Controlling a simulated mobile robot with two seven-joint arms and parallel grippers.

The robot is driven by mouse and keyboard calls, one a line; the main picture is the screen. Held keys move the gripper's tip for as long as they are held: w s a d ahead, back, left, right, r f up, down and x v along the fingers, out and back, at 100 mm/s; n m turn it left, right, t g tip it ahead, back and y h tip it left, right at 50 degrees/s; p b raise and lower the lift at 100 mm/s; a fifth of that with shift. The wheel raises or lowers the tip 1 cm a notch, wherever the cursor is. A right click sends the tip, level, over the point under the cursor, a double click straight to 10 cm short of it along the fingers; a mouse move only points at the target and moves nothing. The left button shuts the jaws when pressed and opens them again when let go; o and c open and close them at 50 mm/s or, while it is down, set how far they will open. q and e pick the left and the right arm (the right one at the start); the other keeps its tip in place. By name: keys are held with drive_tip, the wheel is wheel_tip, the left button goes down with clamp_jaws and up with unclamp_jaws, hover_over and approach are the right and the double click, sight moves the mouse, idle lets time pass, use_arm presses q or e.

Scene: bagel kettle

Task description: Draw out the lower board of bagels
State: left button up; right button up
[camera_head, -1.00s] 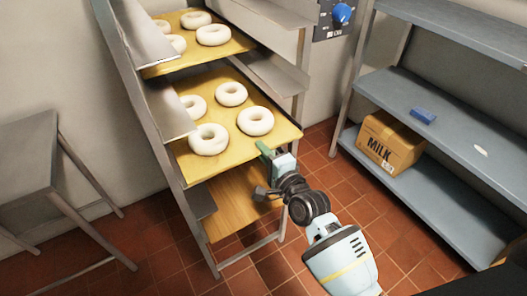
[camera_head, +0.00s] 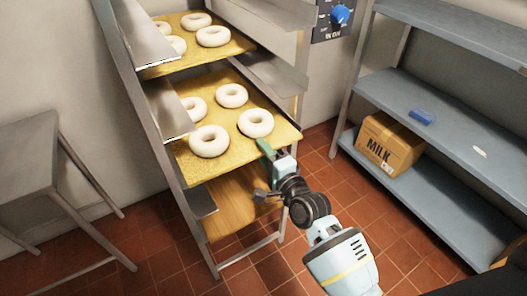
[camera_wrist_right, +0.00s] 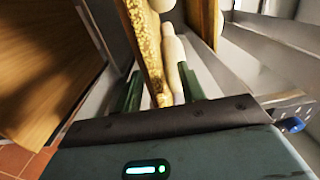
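The lower board of bagels (camera_head: 238,148) is a yellow, crumb-dusted board on the middle level of the metal rack. It carries several pale bagels (camera_head: 209,141). My right gripper (camera_head: 265,149) is at the board's front edge, near its right corner. In the right wrist view, the board's edge (camera_wrist_right: 152,62) runs between my two green fingers, with visible gaps beside it. The fingers are open around the edge, not closed on it. A pale bagel (camera_wrist_right: 174,55) lies beside the edge there. My left gripper is out of view.
Another board of bagels (camera_head: 190,55) sits above, and a bare wooden board (camera_head: 235,205) below. Blue-grey shelves (camera_head: 430,110) with a milk box (camera_head: 390,143) stand at the right, a grey table (camera_head: 30,150) at the left. Tiled floor is clear between rack and shelves.

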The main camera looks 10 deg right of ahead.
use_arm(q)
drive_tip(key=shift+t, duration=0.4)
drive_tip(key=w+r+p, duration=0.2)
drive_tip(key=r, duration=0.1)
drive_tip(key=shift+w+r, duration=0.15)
use_arm(e)
drive_tip(key=v, duration=0.6)
drive_tip(key=shift+s+d, duration=0.2)
drive_tip(key=shift+s, duration=0.15)
